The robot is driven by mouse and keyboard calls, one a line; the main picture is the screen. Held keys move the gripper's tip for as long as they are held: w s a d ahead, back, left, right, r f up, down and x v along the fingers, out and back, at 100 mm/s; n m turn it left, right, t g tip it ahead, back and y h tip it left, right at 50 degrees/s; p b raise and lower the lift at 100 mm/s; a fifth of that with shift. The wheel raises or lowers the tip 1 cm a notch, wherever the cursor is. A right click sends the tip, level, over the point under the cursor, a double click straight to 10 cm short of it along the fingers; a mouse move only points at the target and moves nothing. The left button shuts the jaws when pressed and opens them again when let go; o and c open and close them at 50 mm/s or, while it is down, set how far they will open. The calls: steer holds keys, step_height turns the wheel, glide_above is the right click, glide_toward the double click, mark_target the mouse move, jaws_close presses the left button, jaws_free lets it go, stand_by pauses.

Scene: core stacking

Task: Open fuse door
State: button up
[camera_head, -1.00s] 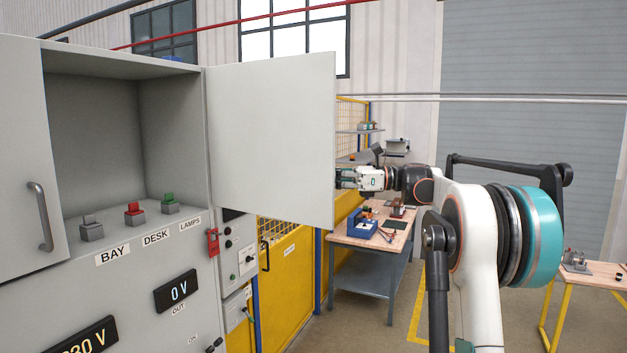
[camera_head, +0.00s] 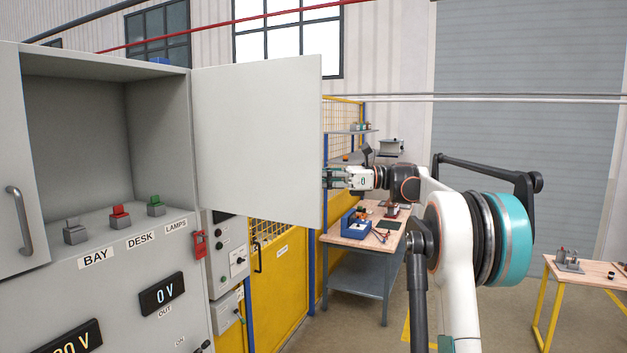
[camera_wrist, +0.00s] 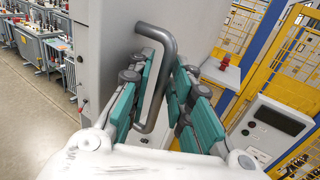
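The fuse door (camera_head: 258,140) is a light grey panel on the right side of the grey fuse cabinet (camera_head: 160,110). It is swung wide open, so the compartment shows. My gripper (camera_head: 330,178) is at the door's outer edge in the head view, its tips partly hidden by the door. In the wrist view the grey bar handle (camera_wrist: 165,75) of the door runs between the teal finger pads. My gripper (camera_wrist: 167,85) looks shut on this handle, with little gap at the fingertips.
Grey, red and green switches stand in the compartment, the red one (camera_head: 120,216) in the middle. A left door (camera_head: 15,150) with its own handle stands beside it. A workbench (camera_head: 375,240) is behind my gripper, and yellow fencing (camera_head: 275,280) is right of the cabinet.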

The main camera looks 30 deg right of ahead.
steer(key=shift+w+a, duration=0.15)
steer(key=shift+a, duration=0.05)
steer(key=v, duration=1.2)
steer(key=shift+d, duration=0.1)
